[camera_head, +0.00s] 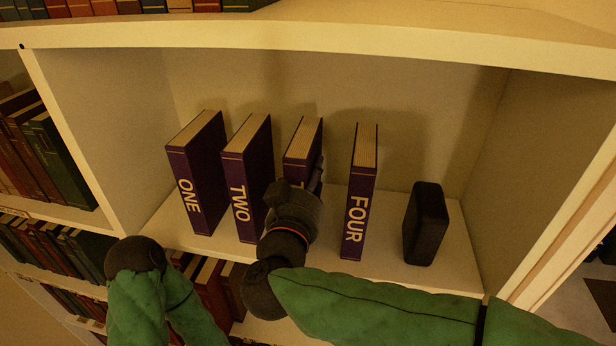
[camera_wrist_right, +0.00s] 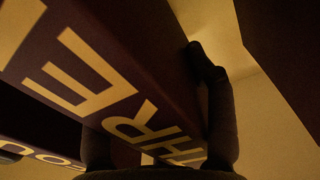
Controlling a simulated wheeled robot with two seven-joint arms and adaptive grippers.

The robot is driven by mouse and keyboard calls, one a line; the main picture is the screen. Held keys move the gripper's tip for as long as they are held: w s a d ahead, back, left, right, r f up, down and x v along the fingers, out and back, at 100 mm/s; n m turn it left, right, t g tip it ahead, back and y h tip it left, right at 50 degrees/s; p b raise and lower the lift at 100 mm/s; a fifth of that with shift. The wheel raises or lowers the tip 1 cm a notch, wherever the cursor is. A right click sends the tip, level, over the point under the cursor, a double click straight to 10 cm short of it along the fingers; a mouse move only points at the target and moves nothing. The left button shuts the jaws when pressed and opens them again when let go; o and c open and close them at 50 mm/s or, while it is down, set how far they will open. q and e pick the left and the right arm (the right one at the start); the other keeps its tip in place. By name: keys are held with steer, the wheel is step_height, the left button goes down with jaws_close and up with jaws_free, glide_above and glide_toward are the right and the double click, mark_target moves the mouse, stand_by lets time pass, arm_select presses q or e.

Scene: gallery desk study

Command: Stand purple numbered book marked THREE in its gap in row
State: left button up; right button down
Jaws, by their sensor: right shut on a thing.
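The purple book THREE (camera_head: 304,140) is upright between the book TWO (camera_head: 246,170) and the book FOUR (camera_head: 361,190) in the shelf row. The book ONE (camera_head: 197,170) stands at the row's left end. My right gripper (camera_head: 300,188) is shut on THREE, covering most of its spine in the head view. In the right wrist view, THREE (camera_wrist_right: 150,60) shows large pale letters, with a dark finger (camera_wrist_right: 212,100) against it. Its lower end is hidden, so I cannot tell if it touches the shelf. My left gripper is not in view.
A black block (camera_head: 426,224) stands right of FOUR on the white shelf board (camera_head: 390,262). The shelf's upper board (camera_head: 330,40) runs above the row. Other books (camera_head: 50,155) fill the left compartment. Bare shelf lies right of the black block.

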steer(key=shift+c, duration=1.8)
jaws_free()
steer(key=shift+f, duration=0.15)
steer(key=b+v, duration=0.1)
steer(key=v, duration=1.1)
